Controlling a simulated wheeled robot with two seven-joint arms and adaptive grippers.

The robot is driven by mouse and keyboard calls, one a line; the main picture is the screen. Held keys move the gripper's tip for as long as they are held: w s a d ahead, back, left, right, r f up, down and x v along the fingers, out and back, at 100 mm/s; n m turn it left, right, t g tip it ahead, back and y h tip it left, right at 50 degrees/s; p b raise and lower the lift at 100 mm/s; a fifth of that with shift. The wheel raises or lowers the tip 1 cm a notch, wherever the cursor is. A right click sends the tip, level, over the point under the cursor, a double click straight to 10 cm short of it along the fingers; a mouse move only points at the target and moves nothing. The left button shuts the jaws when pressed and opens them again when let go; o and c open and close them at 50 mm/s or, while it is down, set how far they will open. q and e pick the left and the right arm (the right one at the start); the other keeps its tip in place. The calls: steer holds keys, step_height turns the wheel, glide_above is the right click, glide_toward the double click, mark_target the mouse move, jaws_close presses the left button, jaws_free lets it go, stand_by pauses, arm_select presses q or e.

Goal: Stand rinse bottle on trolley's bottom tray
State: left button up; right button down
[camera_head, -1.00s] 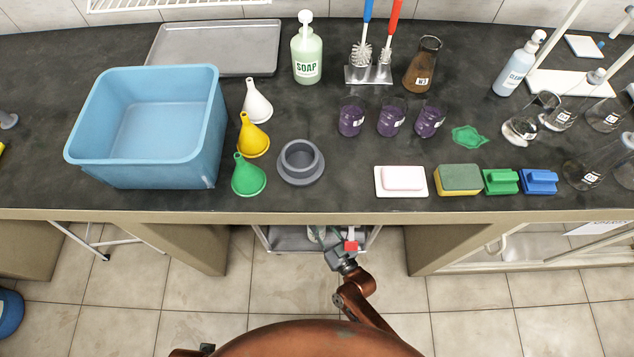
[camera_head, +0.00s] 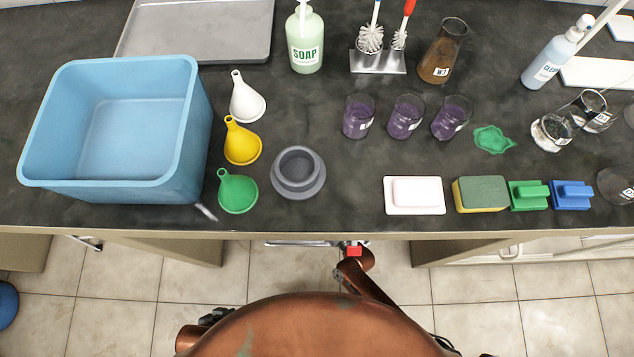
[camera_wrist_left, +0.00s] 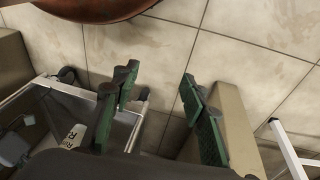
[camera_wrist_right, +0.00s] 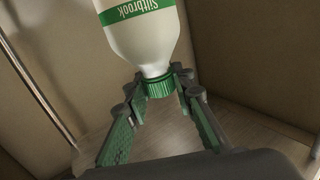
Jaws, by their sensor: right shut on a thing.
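In the right wrist view, my right gripper (camera_wrist_right: 160,92) is shut on the green collar of a white bottle (camera_wrist_right: 140,38) with a green "Siltbrook" label. Its far end is cut off by the top of the picture. In the head view the bench top hides this gripper and the bottle. The metal trolley shows only as a thin edge (camera_head: 300,243) under the bench front in the head view. Part of its frame (camera_wrist_left: 65,90) shows at the left of the left wrist view. Its bottom tray cannot be made out. My left gripper (camera_wrist_left: 155,85) is open and empty above the floor.
The bench front edge (camera_head: 330,234) overhangs the trolley. A bench support (camera_wrist_left: 235,125) stands right of my left gripper, with a white leg frame (camera_wrist_left: 285,145) beyond. A blue basin (camera_head: 115,190), funnels, beakers and a sponge (camera_head: 482,194) stand on the bench. Tiled floor between is clear.

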arm_select(q)
steer(key=w+d+f+t+h+b, duration=0.1)
steer(key=w+d+f+t+b, duration=0.1)
steer(key=w+d+f, duration=0.1)
steer(key=shift+w+d+f+b, duration=0.15)
steer(key=shift+w+f+b, duration=0.2)
steer(key=shift+w+f, duration=0.25)
arm_select(e)
step_height(320, 180, down, 4)
steer(key=shift+r, duration=0.1)
arm_select(q)
steer(key=shift+f, duration=0.15)
arm_select(e)
steer(key=c, duration=1.7)
jaws_free()
steer(key=shift+f, duration=0.25)
steer(key=shift+o, duration=0.2)
arm_select(q)
steer(key=s+a+r+g+y+p, duration=0.1)
steer(key=s+a+r+g+p, duration=0.1)
steer(key=s+a+r+p, duration=0.1)
step_height(320, 180, up, 3)
steer(key=s+a, duration=0.1)
steer(key=s, duration=0.1)
steer(key=shift+s+a+g+p, duration=0.15)
steer(key=shift+s+g+p, duration=0.15)
arm_select(e)
steer(key=v, duration=1.2)
steer(key=shift+s+r, duration=0.1)
